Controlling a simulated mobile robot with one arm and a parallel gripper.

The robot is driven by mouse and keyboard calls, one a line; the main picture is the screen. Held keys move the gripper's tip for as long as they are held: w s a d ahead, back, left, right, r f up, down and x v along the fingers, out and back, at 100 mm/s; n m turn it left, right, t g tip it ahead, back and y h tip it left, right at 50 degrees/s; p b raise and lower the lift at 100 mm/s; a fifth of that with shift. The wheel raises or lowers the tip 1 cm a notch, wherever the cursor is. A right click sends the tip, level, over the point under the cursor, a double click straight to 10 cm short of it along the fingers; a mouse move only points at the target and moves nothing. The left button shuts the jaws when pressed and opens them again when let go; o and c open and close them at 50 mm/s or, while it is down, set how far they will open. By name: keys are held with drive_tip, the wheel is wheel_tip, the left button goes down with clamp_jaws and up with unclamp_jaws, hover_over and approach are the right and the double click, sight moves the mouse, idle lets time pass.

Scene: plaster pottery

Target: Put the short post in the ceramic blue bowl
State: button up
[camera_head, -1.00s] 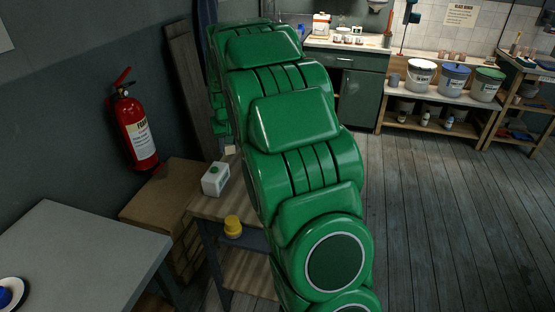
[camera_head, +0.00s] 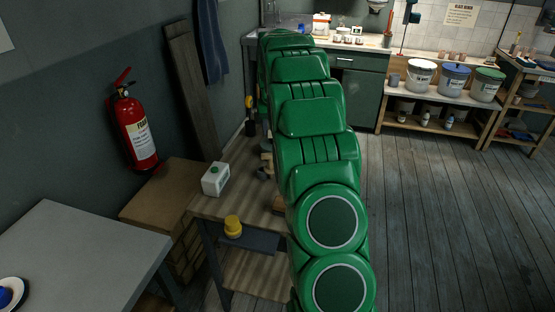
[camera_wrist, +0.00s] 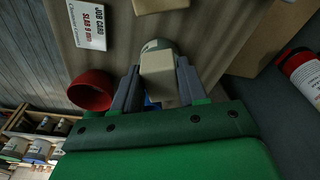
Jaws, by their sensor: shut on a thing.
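In the wrist view my gripper (camera_wrist: 156,92) is shut on a pale beige block, which looks like the short post (camera_wrist: 158,68). Its two grey fingers stand on either side of the post. A small patch of blue (camera_wrist: 149,103) shows beside the post, between the fingers. I cannot tell whether it is the ceramic blue bowl, as most of it is hidden. In the head view my green arm covers the gripper and the post. A blue object (camera_head: 4,296) on a white dish is cut off at the lower left edge; I cannot tell whether it is the bowl.
In the wrist view a red bowl (camera_wrist: 90,88) stands left of my fingers, near a white job card (camera_wrist: 87,24). A rounded pale thing (camera_wrist: 158,44) shows just behind the post.

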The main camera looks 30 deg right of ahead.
drive_tip(key=shift+d, duration=0.35)
drive_tip(key=shift+a+f, duration=0.1)
drive_tip(key=shift+f, duration=7.4)
drive_tip(key=shift+f, duration=0.15)
drive_tip(key=o, duration=1.2)
